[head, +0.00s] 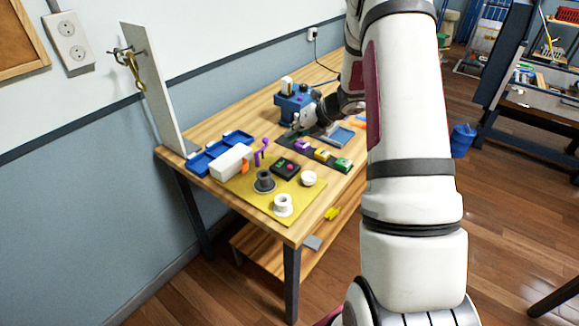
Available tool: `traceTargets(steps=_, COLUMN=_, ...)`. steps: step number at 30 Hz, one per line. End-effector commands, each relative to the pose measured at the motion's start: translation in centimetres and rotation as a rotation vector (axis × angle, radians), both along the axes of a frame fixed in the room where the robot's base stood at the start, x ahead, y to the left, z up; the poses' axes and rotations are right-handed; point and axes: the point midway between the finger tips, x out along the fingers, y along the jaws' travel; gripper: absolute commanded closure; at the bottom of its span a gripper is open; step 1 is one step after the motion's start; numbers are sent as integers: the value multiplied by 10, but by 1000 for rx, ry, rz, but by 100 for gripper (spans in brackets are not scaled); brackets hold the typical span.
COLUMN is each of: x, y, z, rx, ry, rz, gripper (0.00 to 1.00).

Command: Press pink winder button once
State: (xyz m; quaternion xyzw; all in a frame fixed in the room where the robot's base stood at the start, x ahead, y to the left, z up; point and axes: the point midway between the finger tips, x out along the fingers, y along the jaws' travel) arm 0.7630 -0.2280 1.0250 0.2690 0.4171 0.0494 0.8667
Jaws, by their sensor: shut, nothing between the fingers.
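A small dark box (284,171) sits on the yellow mat (255,202) on the workbench. It carries a small pink button (290,167) on its right side and a green spot to the left of it. My gripper (292,131) is shut and empty. It is behind the box in the picture, near the front of a blue machine (288,106) and over the back of a dark mat (318,160). It looks apart from the pink button. The fingertips are small, and their exact height above the mat cannot be told.
A grey spool (264,181), white spools (283,205) and a white block (231,161) stand around the box. A purple upright piece (264,146) is behind it. Purple, yellow and green blocks (343,164) line the dark mat. A tall white panel (150,90) stands at the left.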

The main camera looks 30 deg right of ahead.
Motion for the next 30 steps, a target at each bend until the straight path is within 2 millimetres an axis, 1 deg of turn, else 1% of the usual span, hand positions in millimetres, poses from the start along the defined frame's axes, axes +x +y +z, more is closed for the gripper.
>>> traceTargets(steps=9, x=2, y=0, z=-43, rx=2, ry=2, rz=0, gripper=100)
traceTargets(steps=15, x=2, y=0, z=-67, rx=1, ry=1, rz=0, gripper=100)
traceTargets(steps=21, x=1, y=0, z=-79, rx=1, ry=1, rz=0, gripper=100)
traceTargets(steps=30, x=0, y=0, z=-82, rx=-1, ry=0, rz=1, gripper=100)
